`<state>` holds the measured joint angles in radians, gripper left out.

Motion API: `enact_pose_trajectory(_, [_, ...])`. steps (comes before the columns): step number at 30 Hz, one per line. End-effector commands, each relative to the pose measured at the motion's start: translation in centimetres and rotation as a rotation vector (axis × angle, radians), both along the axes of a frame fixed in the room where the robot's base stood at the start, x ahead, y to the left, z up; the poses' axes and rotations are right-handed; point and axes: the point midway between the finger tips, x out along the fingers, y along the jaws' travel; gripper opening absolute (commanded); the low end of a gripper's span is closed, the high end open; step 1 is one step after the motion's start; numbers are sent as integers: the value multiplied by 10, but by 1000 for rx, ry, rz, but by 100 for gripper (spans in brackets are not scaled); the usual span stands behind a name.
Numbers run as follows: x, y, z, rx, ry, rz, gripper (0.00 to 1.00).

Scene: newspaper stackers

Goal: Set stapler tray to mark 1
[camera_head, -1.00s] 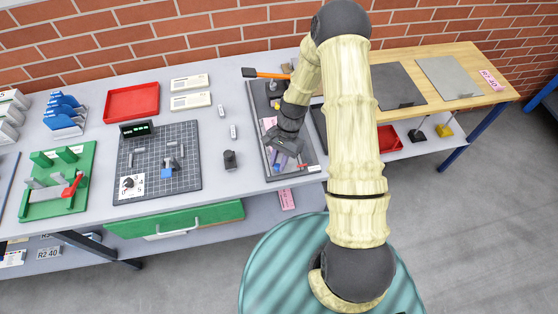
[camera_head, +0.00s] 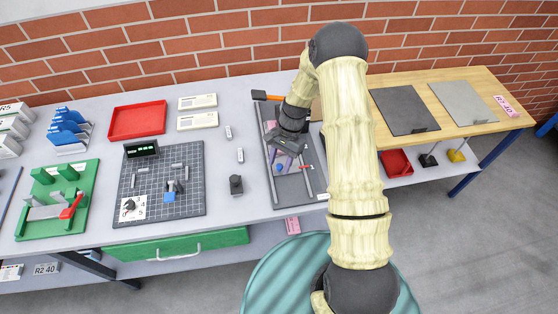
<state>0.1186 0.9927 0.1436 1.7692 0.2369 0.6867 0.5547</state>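A long dark grey tray-like fixture (camera_head: 297,190) lies on the grey bench, partly under my arm; I cannot tell for sure that it is the stapler tray. A small red piece (camera_head: 305,167) and a blue part (camera_head: 281,168) show on it. My gripper (camera_head: 286,147) is over its middle, pointing down, and hides part of it. The fingers are too small and dark to tell open from shut, or whether they touch anything. No mark 1 is readable on the fixture; a white label sits at its front right corner.
A gridded grey board (camera_head: 190,205) with a dial and a blue part, a dark knob block (camera_head: 236,185), a red tray (camera_head: 138,120) and a green fixture (camera_head: 85,195) stand to the left. A wooden table (camera_head: 460,105) with grey plates is at the right.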

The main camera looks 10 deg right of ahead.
Motion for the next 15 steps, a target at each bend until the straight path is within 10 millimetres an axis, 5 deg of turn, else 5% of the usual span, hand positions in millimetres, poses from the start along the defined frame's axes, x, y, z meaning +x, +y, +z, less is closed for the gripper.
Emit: enact_pose_trajectory(15, [6,-3,17,-2,-3,7,43])
